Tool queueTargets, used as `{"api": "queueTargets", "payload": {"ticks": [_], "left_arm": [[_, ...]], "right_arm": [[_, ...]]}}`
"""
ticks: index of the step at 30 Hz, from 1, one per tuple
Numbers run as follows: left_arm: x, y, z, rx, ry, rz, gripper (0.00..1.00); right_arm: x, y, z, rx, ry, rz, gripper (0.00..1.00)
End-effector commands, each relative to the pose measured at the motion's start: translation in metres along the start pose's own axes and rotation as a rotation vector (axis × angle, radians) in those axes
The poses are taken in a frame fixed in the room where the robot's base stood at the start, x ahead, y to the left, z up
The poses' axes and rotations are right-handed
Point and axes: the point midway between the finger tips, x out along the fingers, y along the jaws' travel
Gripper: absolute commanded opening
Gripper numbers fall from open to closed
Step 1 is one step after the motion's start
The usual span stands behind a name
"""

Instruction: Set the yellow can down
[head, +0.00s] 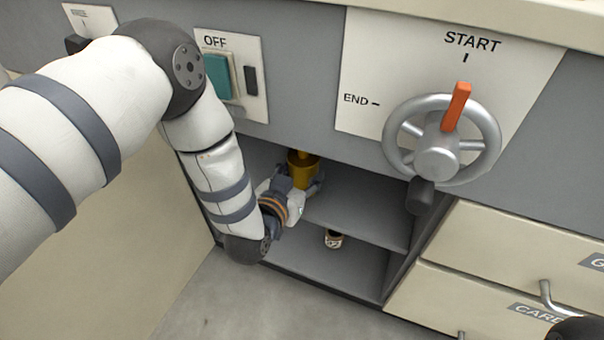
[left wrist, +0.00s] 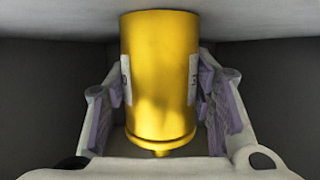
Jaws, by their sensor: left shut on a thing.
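The yellow can (head: 303,171) is inside the open cabinet, in the upper compartment above the middle shelf (head: 362,212). In the left wrist view the can (left wrist: 158,70) is a smooth yellow cylinder with pale labels on its sides and a small nub at its near end. My left gripper (head: 303,184) reaches into the compartment and is shut on the can, with a finger on each side of it. The gripper partly hides the can in the head view. I cannot tell whether the can touches the shelf.
A small can with a pale label (head: 333,239) stands in the lower compartment (head: 358,268). The upper shelf is bare to the right of my gripper. A handwheel (head: 437,159) with an orange grip sticks out above. Drawers (head: 470,298) are at the right; a teal switch (head: 218,77) is above left.

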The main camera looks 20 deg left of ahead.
Motion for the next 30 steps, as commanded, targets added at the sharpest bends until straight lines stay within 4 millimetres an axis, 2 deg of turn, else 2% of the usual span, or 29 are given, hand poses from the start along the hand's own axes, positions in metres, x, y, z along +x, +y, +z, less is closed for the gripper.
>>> {"api": "queueTargets", "payload": {"ticks": [1,3,4,14,17,24,27,30], "left_arm": [[0.000,0.000,0.002,0.000,-0.001,0.000,0.51],[0.000,0.000,0.002,0.000,-0.001,0.000,0.67],[0.000,0.000,0.001,0.000,-0.001,0.000,0.69],[-0.002,0.000,-0.003,0.000,0.000,0.000,0.69],[-0.022,0.000,-0.004,0.000,-0.002,0.001,0.69],[-0.087,0.000,-0.005,-0.001,-0.002,0.001,0.69],[-0.106,0.000,-0.004,0.000,-0.002,0.000,0.69],[-0.117,0.000,-0.003,0.000,-0.001,0.000,0.69]], "right_arm": [[0.001,0.000,0.000,0.000,-0.001,0.000,0.40],[0.000,0.000,0.000,0.000,0.000,0.000,0.40],[0.000,0.000,0.000,0.000,0.000,0.000,0.40],[-0.001,0.000,0.000,0.001,0.003,0.000,0.40],[-0.008,0.001,0.004,0.002,0.014,0.000,0.40],[-0.027,0.002,0.011,0.005,0.042,0.000,0.40],[-0.030,0.002,0.012,0.006,0.048,0.000,0.40],[-0.032,0.003,0.013,0.006,0.051,0.000,0.40]]}}
